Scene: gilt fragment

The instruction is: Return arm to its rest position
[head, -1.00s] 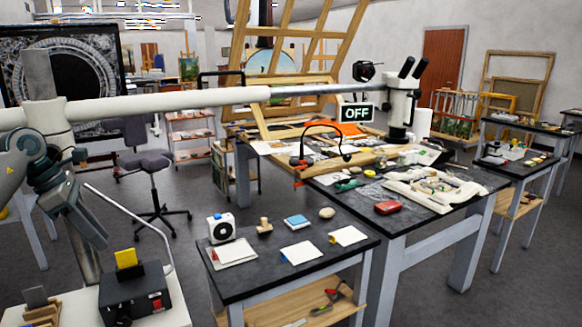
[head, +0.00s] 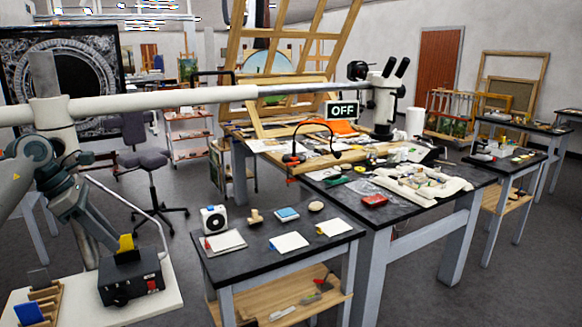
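My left arm comes in from the left edge. My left gripper (head: 114,246) is dark grey and points down and to the right. Its tip is at the yellow block (head: 126,243) on top of the black control box (head: 131,278). It overlaps the block's left side in the picture. I cannot tell whether it touches the block, or whether its fingers are open or shut. My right gripper is not in view.
The black box stands on a white surface beside a wooden rack (head: 43,301). A white horizontal boom (head: 160,101) crosses above my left arm. A small black-topped table (head: 255,262) holds cards and small items. A larger worktable (head: 408,208) and microscope (head: 384,105) stand behind.

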